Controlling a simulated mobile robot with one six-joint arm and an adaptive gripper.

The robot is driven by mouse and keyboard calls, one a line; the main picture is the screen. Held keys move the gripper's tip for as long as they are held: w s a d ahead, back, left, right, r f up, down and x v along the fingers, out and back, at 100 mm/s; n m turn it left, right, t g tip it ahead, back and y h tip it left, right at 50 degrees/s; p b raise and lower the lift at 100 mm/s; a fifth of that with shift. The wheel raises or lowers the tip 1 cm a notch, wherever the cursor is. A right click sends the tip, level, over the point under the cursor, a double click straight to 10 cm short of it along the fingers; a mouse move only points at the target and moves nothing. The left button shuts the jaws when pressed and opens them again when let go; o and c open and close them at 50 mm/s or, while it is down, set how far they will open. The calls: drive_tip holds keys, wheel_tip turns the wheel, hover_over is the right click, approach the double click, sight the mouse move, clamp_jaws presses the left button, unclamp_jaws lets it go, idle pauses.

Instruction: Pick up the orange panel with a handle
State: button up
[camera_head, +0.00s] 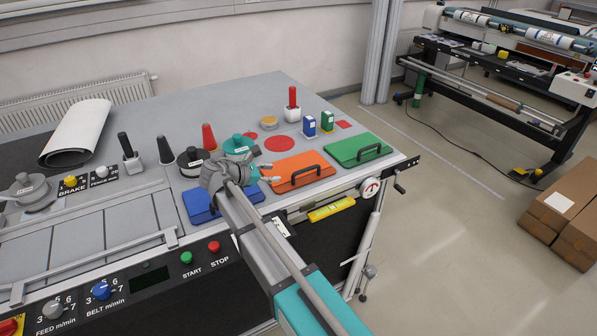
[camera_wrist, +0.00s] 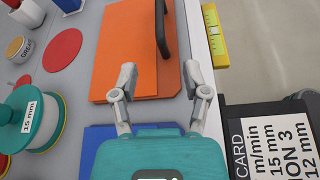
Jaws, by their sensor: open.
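The orange panel (camera_head: 292,166) lies flat on the grey machine table near its front edge, between a blue panel and a green panel. It has a black bar handle (camera_head: 304,174) along its front side. In the wrist view the orange panel (camera_wrist: 122,50) fills the upper middle, and its handle (camera_wrist: 161,35) stands up near its right edge, ahead of the fingers. My gripper (camera_wrist: 160,73) is open and empty, its fingertips over the near end of the orange panel, short of the handle. In the head view my gripper (camera_head: 266,172) is at the panel's left side.
A blue panel (camera_head: 198,207) lies partly under my arm, and a green panel (camera_head: 345,149) lies to the right. A teal spool (camera_head: 240,146), red discs (camera_head: 279,143) and small blue and green boxes (camera_head: 310,125) stand behind. A yellow level (camera_head: 331,208) sits along the front edge.

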drive_tip(key=b, duration=0.3)
approach(305, 170)
drive_tip(key=shift+w+d+f, duration=1.1)
drive_tip(key=shift+w+f, duration=0.1)
drive_tip(key=shift+w, duration=0.05)
drive_tip(key=shift+x, duration=0.75)
drive_tip(key=shift+w+d+r, duration=0.1)
drive_tip(key=shift+b+x, duration=0.7)
drive_tip(key=shift+x, duration=1.8)
drive_tip(key=shift+r, duration=0.2)
drive_tip(key=shift+d, duration=0.1)
clamp_jaws()
